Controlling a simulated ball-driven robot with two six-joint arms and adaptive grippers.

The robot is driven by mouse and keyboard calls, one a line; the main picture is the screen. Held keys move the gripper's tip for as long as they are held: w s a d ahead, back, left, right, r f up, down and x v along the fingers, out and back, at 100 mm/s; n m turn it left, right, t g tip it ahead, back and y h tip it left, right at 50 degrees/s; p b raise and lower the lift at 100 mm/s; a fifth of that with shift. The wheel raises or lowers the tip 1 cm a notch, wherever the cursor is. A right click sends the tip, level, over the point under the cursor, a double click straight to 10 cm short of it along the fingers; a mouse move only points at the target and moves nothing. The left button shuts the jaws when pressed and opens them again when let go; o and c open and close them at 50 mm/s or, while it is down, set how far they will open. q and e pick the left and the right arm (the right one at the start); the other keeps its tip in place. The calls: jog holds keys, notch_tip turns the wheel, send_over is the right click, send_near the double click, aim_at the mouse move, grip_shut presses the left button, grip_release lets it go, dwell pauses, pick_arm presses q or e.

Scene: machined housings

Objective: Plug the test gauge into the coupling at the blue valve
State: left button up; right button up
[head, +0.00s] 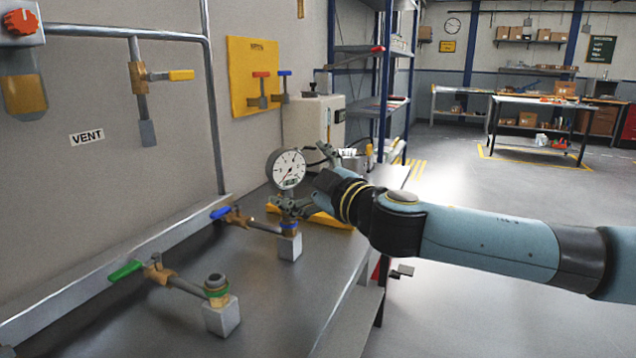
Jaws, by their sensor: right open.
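The test gauge (287,169), with a round white dial and a small dark display, stands upright directly above the blue-ringed coupling (289,226) on its grey block. Its stem meets the coupling, but the lower finger partly hides the joint, so I cannot tell how deep it sits. The blue valve (232,215) is on the brass pipe leading to this coupling. My right gripper (305,182) comes from the right and is open, one finger beside the dial's right edge and the other by the stem. My left gripper is not in view.
A green valve (126,271) leads to a green-ringed coupling (216,286) in front. A white machine (313,124) stands at the back of the bench. The bench front right of the green coupling is clear.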

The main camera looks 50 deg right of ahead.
jog(key=v, duration=0.5)
jog(key=shift+s+a, duration=0.1)
jog(key=shift+s, duration=0.2)
